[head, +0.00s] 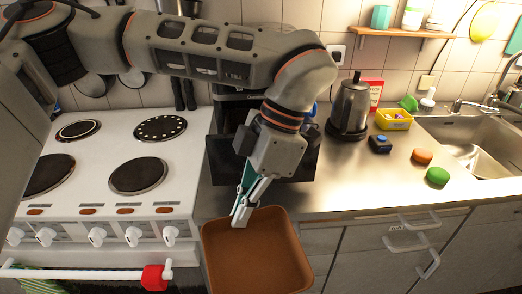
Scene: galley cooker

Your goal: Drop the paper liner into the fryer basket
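The paper liner (258,262) is a brown square tray shape with raised walls and rounded corners. It is in front of the counter edge at the bottom middle of the head view. My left gripper (241,214) reaches down to its back left rim, with the fingertips together at the wall, and appears shut on it. A black appliance, seemingly the fryer (232,108), stands at the back of the counter behind my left arm. A dark part in front of it (302,168) may be its basket; my arm hides much of both. My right gripper is out of view.
A white cooker (100,205) with several hotplates stands on the left. Right of the fryer are a kettle (349,108), a yellow box (394,124), orange and green rounded items (438,176), and a sink (470,150). The counter front at right centre is clear.

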